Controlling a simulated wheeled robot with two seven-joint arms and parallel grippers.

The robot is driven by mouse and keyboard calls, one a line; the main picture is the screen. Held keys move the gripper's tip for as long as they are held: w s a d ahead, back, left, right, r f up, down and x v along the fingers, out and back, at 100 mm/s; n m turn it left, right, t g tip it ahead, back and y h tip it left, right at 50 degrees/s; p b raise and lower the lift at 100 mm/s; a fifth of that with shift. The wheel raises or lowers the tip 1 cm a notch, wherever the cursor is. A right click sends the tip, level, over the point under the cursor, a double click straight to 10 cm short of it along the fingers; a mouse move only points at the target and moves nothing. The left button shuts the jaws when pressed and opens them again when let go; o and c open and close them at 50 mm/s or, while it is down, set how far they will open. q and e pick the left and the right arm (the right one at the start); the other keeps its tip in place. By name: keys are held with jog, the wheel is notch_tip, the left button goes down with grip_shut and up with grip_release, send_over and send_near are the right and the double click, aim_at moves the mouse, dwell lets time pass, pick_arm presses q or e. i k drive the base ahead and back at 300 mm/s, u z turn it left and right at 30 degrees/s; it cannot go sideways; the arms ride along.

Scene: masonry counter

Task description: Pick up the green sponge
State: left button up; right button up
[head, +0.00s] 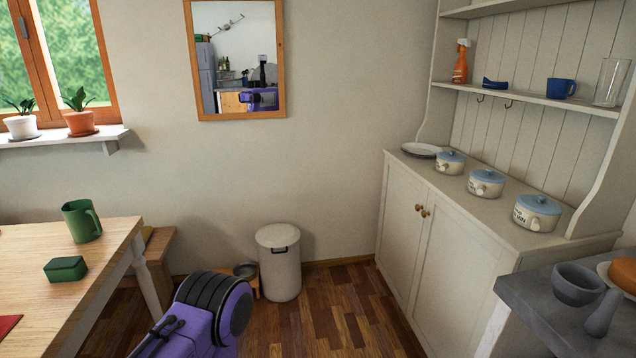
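The green sponge (66,269) is a small dark green block lying on the wooden table (40,300) at the left of the head view. It sits near the table's right edge, just in front of a green mug (82,221). Nothing touches the sponge. Neither of my grippers shows in the head view; only a purple and black part of my own body is at the bottom centre.
A wooden bench (158,262) stands behind the table. A white bin (279,262) stands by the wall. A cream cabinet (440,262) with several pots and a grey counter (540,300) with a mortar (577,284) are at right. The central floor is partly clear.

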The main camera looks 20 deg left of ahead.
aim_at(72, 268)
jog(key=u, duration=1.15)
jog(key=i, duration=1.1)
jog(key=u, duration=0.9)
